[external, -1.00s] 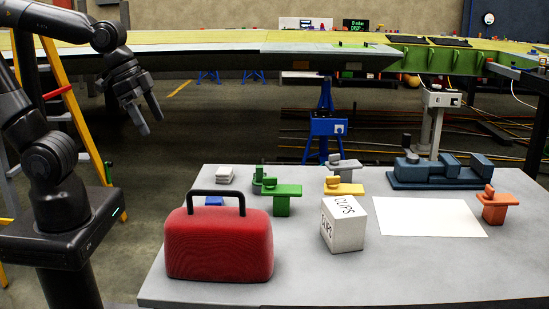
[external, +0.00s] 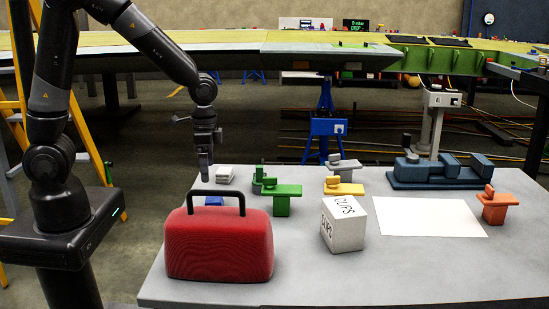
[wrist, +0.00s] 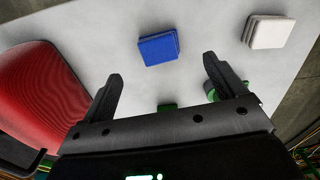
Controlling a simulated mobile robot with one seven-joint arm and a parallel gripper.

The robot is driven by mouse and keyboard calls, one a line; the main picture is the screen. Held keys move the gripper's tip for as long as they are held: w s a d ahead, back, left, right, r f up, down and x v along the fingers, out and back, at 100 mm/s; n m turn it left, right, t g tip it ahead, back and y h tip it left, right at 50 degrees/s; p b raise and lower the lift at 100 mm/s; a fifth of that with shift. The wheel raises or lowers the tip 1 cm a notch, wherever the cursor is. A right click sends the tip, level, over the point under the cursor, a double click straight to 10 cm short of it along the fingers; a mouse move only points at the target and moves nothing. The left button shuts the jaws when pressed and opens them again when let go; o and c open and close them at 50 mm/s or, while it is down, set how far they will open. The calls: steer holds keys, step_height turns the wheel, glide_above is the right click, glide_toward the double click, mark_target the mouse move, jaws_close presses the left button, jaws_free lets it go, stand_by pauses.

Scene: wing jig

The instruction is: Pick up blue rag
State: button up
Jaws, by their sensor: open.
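The blue rag (external: 214,201) is a small folded square on the grey table, partly hidden behind the red case in the external view. In the wrist view the blue rag (wrist: 159,48) lies flat and clear, beyond the fingertips and roughly between their lines. My gripper (external: 206,180) points down above the table's left part, above and slightly left of the rag. In the wrist view my gripper (wrist: 163,70) is open with nothing between its fingers. It is apart from the rag.
A red case (external: 219,245) with a black handle stands in front of the rag. A folded white rag stack (external: 225,175) lies behind it. Green clamps (external: 285,196) and a white CLIPS box (external: 343,225) stand to the right. A white sheet (external: 430,217) lies farther right.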

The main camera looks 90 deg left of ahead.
step_height(320, 180, down, 5)
steer(key=shift+r, duration=0.1)
steer(key=shift+w+d+f, duration=0.1)
steer(key=shift+w+f, duration=0.15)
steer(key=shift+f, duration=1.15)
steer(key=shift+w+f, duration=0.2)
steer(key=shift+f, duration=1.2)
steer(key=shift+c, duration=0.4)
steer(key=c, duration=1)
steer(key=shift+r, duration=0.1)
